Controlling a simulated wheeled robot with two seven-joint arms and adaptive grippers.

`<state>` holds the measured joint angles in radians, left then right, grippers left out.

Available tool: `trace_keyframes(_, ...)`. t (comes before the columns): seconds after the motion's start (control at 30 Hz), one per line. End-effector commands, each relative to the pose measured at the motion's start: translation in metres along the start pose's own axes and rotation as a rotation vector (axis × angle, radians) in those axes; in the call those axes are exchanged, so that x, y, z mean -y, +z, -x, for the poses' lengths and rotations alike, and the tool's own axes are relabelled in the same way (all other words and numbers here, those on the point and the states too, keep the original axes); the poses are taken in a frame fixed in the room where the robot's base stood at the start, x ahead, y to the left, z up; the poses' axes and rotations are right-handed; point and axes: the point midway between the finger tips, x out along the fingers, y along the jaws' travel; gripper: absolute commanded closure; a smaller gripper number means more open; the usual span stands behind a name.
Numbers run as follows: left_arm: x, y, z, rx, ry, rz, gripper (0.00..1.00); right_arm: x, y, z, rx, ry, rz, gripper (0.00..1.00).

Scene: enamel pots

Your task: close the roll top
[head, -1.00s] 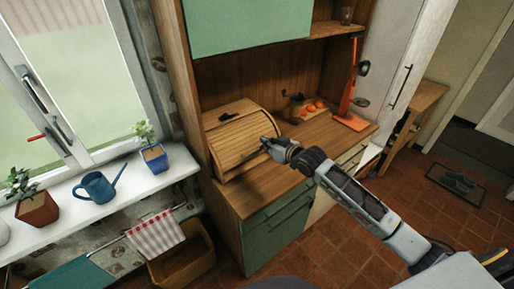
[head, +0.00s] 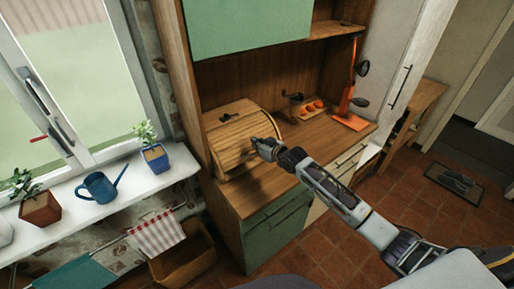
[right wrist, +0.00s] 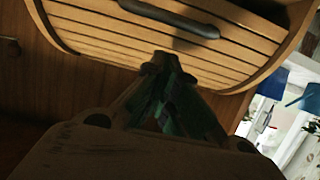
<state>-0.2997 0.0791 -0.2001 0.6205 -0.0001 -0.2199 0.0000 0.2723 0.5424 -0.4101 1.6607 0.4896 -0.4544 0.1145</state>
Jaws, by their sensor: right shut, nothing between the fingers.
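The roll top (head: 232,136) is a slatted, curved wooden cover on a bread box on the cabinet counter. In the right wrist view its slats (right wrist: 115,42) fill the upper part, with a dark bar handle (right wrist: 170,17) near the top edge. My right gripper (head: 256,143) is shut and empty at the front of the box. Its fingertips (right wrist: 162,62) overlap the slats in the wrist view, apart from the handle. I cannot tell whether they touch. The arm hides part of the front, and how far down the cover is stays unclear. My left gripper is not in view.
A wooden tray with orange items (head: 309,107) and an orange stand (head: 350,112) are right of the box. A blue watering can (head: 100,186) and potted plants are on the windowsill. The upper green cabinet (head: 250,25) overhangs the counter. Counter right of the box is partly clear.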

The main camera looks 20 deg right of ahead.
Motion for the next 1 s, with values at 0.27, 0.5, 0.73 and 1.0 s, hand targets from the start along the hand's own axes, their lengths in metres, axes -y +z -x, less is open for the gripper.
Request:
trace_keyframes(0.27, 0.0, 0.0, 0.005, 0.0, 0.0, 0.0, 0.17, 0.0, 0.018, -0.004, -0.002, 0.0, 0.0, 1.0)
trace_keyframes(0.5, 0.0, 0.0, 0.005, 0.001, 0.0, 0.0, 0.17, 0.0, 0.021, -0.005, -0.002, 0.0, 0.0, 1.0)
trace_keyframes(0.73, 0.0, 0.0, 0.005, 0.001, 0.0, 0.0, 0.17, 0.0, 0.022, -0.005, -0.003, 0.0, 0.0, 1.0)
trace_keyframes(1.0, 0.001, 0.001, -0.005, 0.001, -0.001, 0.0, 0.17, 0.0, 0.028, -0.009, -0.029, 0.0, 0.0, 1.0)
